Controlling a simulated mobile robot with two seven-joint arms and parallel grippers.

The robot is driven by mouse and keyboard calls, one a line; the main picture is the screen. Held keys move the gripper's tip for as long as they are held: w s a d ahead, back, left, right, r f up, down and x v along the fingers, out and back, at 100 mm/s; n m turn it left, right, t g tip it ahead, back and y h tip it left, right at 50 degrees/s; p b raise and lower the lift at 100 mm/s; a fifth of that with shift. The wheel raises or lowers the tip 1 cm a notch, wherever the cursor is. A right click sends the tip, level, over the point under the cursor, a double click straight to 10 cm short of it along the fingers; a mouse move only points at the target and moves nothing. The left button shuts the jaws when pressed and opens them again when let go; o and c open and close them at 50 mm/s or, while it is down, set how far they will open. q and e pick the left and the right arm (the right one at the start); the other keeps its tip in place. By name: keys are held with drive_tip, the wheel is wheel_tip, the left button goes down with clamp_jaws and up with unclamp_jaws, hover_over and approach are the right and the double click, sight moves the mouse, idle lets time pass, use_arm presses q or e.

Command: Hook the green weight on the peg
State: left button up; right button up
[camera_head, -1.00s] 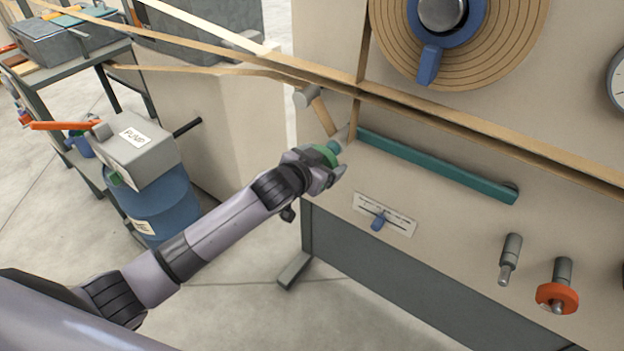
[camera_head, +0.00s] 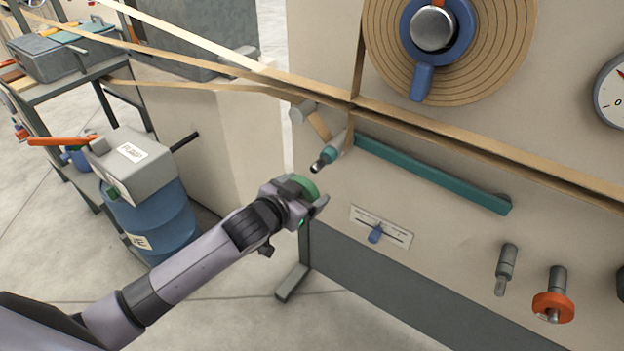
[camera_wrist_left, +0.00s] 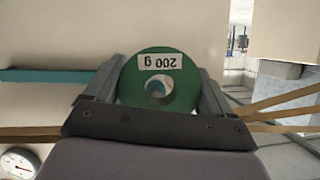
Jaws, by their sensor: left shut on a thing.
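The green weight (camera_wrist_left: 130,88) is a thick ring labelled "200 g" with a round hole in its middle. In the head view it shows as a green disc (camera_head: 303,187). My left gripper (camera_head: 312,205) is shut on it; in the wrist view a finger lies on each side of its rim. My right gripper is not in view.
Tan strips (camera_head: 450,137) cross above the peg. At lower right are a bare grey peg (camera_head: 507,262) and one bearing an orange ring (camera_head: 553,307). A blue drum (camera_head: 160,220) stands at left.

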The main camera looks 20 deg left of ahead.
use_arm(q)
drive_tip(key=s+a+r+p, duration=0.1)
drive_tip(key=s+a+p, duration=0.2)
drive_tip(key=s, duration=0.5)
drive_tip(key=shift+s+p, duration=0.35)
drive_tip(key=shift+p, duration=0.3)
idle(0.8)
